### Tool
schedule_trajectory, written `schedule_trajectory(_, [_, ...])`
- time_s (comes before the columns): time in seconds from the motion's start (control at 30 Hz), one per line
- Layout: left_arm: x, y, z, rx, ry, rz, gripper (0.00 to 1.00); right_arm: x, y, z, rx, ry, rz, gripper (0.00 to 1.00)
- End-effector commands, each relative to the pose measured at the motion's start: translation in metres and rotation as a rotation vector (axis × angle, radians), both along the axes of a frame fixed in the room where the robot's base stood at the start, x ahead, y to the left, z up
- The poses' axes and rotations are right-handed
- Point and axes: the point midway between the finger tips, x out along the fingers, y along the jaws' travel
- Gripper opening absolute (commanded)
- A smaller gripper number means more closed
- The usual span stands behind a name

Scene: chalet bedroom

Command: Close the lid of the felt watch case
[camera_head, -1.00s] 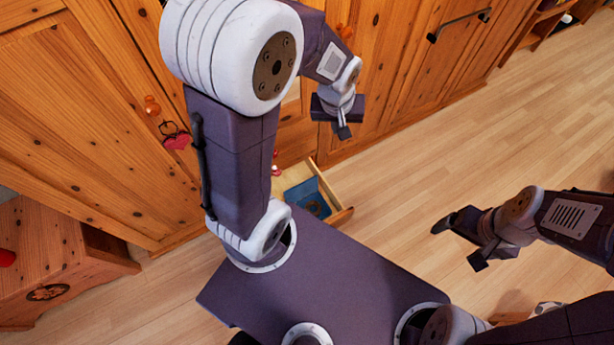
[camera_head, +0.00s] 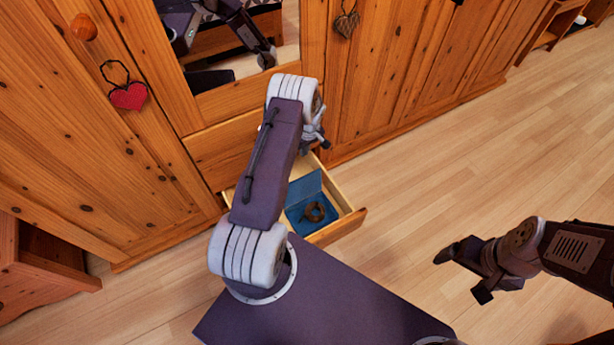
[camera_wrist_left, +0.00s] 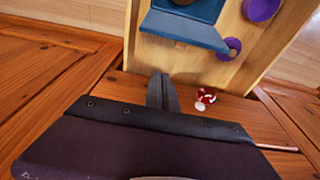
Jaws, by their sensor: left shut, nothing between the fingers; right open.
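The blue felt watch case (camera_head: 296,217) sits in the open drawer with its lid (camera_head: 304,187) raised. A brown ring-shaped watch (camera_head: 315,211) lies in it. In the left wrist view the raised lid (camera_wrist_left: 186,31) hides part of the case interior. My left gripper (camera_head: 323,143) is above the drawer's cabinet end, partly hidden by my arm. In the left wrist view its fingers (camera_wrist_left: 163,92) are shut and empty, on the cabinet side of the lid and apart from it in the picture. My right gripper (camera_head: 461,273) is open and empty over the floor at the right.
The wooden drawer (camera_head: 346,226) stands out from the wardrobe (camera_head: 400,70). Two purple round things (camera_wrist_left: 262,9) (camera_wrist_left: 230,48) lie in it. A small red and white thing (camera_wrist_left: 205,96) is near my left fingers. The floor (camera_head: 450,170) right of the drawer is clear.

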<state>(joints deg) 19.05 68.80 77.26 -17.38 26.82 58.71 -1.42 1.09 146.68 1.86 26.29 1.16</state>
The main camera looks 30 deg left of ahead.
Motion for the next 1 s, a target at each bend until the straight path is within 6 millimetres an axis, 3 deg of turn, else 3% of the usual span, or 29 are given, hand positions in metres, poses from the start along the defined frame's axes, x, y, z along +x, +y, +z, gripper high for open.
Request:
schedule_trajectory(0.17, [0.0,0.001,-0.007,-0.001,0.0,0.0,0.0,0.0,0.0,-0.003,0.0,-0.001,0.0,0.86])
schedule_trajectory(0.63, [0.009,0.017,-0.106,0.0,0.002,-0.001,0.0,0.0,0.0,-0.054,0.0,0.0,0.0,0.86])
schedule_trajectory(0.7, [0.003,0.004,-0.094,0.0,0.002,-0.005,0.0,0.0,0.0,-0.048,0.0,0.0,0.0,0.86])
schedule_trajectory(1.0, [-0.009,-0.018,-0.09,0.0,-0.001,-0.002,0.0,0.0,0.0,-0.052,0.0,0.0,0.0,0.86])
